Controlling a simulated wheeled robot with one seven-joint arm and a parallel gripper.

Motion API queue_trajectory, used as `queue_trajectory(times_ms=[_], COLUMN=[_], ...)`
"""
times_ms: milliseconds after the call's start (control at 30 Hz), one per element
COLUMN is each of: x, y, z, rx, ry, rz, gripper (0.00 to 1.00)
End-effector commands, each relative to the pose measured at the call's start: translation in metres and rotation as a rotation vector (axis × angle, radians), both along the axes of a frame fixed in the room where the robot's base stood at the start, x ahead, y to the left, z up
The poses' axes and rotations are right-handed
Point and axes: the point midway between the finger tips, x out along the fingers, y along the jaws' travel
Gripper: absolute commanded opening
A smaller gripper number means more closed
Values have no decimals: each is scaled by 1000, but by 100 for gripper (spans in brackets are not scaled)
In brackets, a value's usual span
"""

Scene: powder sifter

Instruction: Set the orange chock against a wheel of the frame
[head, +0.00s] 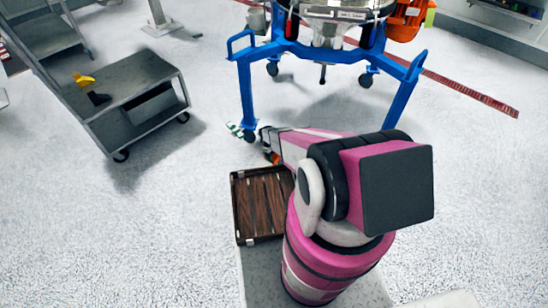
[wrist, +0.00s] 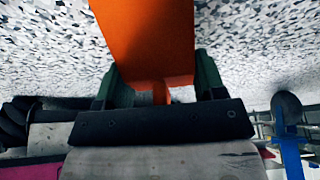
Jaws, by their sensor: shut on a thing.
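The orange chock (wrist: 148,40) fills the upper middle of the wrist view, between the dark green fingers of my gripper (wrist: 157,82). My gripper is shut on it. In the head view only a small orange patch of the chock (head: 275,158) shows beside my gripper (head: 268,147), low and close to the front left leg. The blue frame (head: 244,90) stands on wheels; two far wheels (head: 272,69) (head: 366,80) show clearly. The front left wheel (head: 249,137) is partly hidden; the front right one is behind my arm. A wheel (wrist: 287,106) in the wrist view is apart from the chock.
A wooden tray (head: 236,212) lies just left of my arm. A small green and white thing (head: 234,130) is beside the front left leg. A grey cart (head: 130,85) stands at left. A red floor strip (head: 470,92) runs behind the frame.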

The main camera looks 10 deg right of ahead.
Motion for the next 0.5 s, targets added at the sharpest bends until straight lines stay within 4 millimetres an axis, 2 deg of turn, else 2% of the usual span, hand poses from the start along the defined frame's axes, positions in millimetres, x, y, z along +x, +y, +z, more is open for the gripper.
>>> queue_trajectory(times_ms=[267,300,367,500], x=[0,0,0,0], y=[0,0,0,0], z=[-2,-2,-2,-2], rx=[0,0,0,0], ry=[0,0,0,0], rz=[0,0,0,0], gripper=[34,70,89,89])
